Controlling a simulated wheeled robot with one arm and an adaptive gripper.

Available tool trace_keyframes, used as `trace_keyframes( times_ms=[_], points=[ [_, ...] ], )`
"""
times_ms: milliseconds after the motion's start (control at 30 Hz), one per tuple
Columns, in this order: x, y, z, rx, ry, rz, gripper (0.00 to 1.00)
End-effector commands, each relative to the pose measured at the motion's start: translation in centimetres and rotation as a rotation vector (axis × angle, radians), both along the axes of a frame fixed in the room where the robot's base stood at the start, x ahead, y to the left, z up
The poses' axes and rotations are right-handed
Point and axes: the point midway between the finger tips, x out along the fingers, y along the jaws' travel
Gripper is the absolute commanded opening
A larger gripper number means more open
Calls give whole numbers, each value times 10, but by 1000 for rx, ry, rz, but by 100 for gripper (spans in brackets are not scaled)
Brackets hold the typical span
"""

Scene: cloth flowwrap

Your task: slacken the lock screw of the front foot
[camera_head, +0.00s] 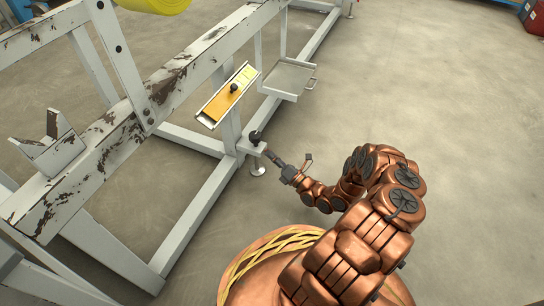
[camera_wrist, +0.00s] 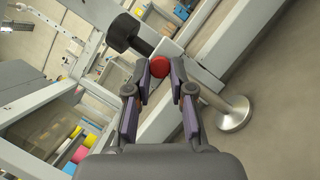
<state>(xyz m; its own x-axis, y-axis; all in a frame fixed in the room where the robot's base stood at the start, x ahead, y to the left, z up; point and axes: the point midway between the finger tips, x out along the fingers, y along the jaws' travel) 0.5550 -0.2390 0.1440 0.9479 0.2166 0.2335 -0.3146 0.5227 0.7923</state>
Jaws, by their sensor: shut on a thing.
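The front foot (camera_head: 257,171) is a round metal disc on a stem under a bracket at the frame's near corner. It also shows at the right in the wrist view (camera_wrist: 234,114). A black knob (camera_head: 255,137) stands above the bracket; in the wrist view it is at the upper left (camera_wrist: 122,32). A small red round knob (camera_wrist: 160,67), which appears to be the lock screw's head, sits beside the bracket. My gripper (camera_wrist: 163,78) is shut on the red knob, one finger on each side. In the head view my gripper (camera_head: 269,154) reaches the bracket from the right and hides the red knob.
White, chipped frame beams (camera_head: 195,220) run along the left. A tilted orange-yellow panel with a small black knob (camera_head: 228,96) and a grey tray (camera_head: 288,79) stick out above the foot. A yellow roll (camera_head: 155,4) is at the top.

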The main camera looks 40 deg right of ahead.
Motion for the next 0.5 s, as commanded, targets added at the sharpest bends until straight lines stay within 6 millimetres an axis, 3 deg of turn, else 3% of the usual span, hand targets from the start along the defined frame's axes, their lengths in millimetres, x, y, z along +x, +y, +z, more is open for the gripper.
trace_keyframes(
  times_ms=[500],
  points=[
    [1,0,0,-52,-33,2,0]
  ],
)
